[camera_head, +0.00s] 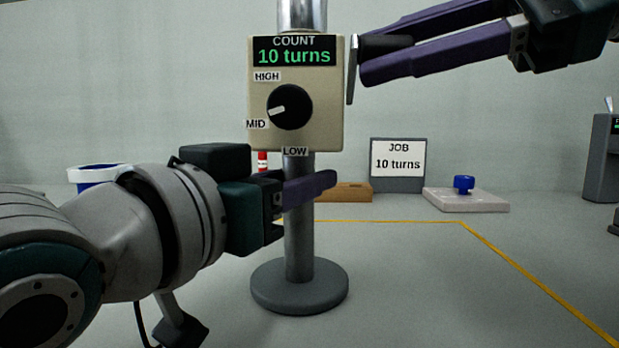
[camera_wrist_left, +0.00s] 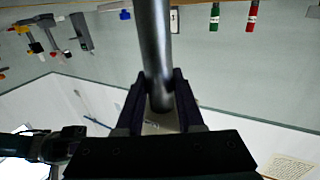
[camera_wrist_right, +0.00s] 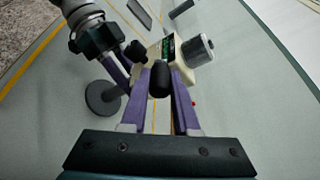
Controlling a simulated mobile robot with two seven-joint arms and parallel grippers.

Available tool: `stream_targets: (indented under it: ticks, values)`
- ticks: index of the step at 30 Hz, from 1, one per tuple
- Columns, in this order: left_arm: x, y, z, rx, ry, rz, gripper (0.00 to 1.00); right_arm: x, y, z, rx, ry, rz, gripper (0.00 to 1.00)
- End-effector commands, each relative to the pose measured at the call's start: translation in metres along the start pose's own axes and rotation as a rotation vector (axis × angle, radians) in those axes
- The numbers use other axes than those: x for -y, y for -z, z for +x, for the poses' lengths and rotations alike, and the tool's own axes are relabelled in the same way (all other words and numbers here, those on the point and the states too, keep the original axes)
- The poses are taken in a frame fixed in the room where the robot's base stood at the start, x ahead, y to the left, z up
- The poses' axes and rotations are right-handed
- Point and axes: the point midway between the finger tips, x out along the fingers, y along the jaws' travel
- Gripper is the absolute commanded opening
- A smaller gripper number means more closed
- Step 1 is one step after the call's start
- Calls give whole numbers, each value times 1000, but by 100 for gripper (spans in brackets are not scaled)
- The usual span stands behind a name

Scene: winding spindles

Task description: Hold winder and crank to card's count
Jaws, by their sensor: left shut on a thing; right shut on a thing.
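The winder is a beige box (camera_head: 322,118) on a grey post (camera_head: 299,235) with a round base (camera_head: 299,287). Its display reads COUNT 10 turns, and its black knob (camera_head: 290,107) has its white mark towards MID. The job card (camera_head: 397,160) reads JOB 10 turns. My left gripper (camera_head: 308,188) is shut on the post below the box; the left wrist view shows the post (camera_wrist_left: 155,50) between its fingers (camera_wrist_left: 160,95). My right gripper (camera_head: 365,62) is shut on the black crank handle (camera_head: 385,43) at the box's right side; the handle (camera_wrist_right: 159,80) also shows in the right wrist view.
A white block with a blue knob (camera_head: 464,185) stands right of the card. A grey device (camera_head: 601,160) stands at the right edge. Yellow lines mark the table, which is clear at front right.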

Motion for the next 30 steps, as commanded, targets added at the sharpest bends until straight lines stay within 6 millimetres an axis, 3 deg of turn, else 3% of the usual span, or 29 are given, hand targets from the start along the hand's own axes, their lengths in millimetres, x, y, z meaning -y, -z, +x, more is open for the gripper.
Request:
stream_targets:
  ticks: [1, 18, 27, 28, 30]
  values:
    - [2, -7, 0, 19, 5, 0, 0, 3, -2, 0, 3, -17, 36, 0]
    - [2, -7, 0, 19, 5, 1, 0, 29, 2, 1, 1, -210, 514, 0]
    - [2, -7, 0, 19, 5, 1, 0, 32, 4, 2, 0, -242, 592, 0]
    - [2, -7, 0, 19, 5, 1, 0, 32, 4, 2, 0, -242, 592, 32]
    - [2, -7, 0, 20, 5, 1, 0, 32, 4, 2, 0, -241, 591, 40]
